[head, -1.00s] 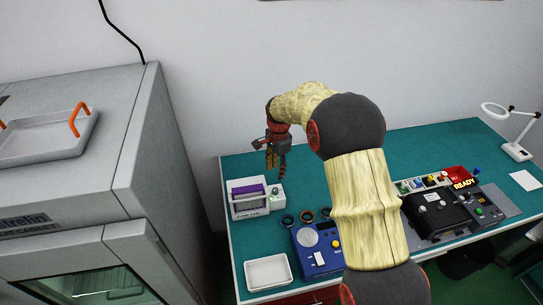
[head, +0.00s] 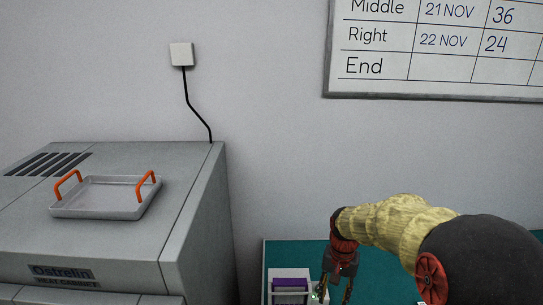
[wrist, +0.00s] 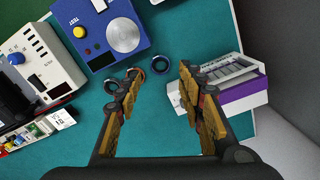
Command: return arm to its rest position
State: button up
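My gripper (head: 338,286) hangs from my arm, pointing down, at the bottom of the head view. It sits just right of a white box with a purple part (head: 290,284). In the wrist view my gripper (wrist: 163,85) has its two fingers spread apart with nothing between them but the teal bench top (wrist: 165,125). The white and purple box (wrist: 235,83) lies to the right of the fingers there. Most of the bench is below the head view's edge.
A grey heat cabinet (head: 80,240) with an orange-handled tray (head: 105,212) on top stands left. In the wrist view, a blue box with a round plate (wrist: 98,30), dark rings (wrist: 188,77) and a white instrument (wrist: 45,60) are near the fingers. A whiteboard (head: 440,45) hangs on the wall.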

jog(key=s+r+n+t+b, duration=0.2)
jog(key=s+r+t+b, duration=0.1)
jog(key=s, duration=0.9)
jog(key=s+r+n+t+b, duration=0.2)
jog(key=s+r+b, duration=0.3)
jog(key=s, duration=0.7)
jog(key=shift+s+d+r+t, duration=0.3)
jog(key=shift+r+t, duration=0.2)
jog(key=shift+r, duration=0.2)
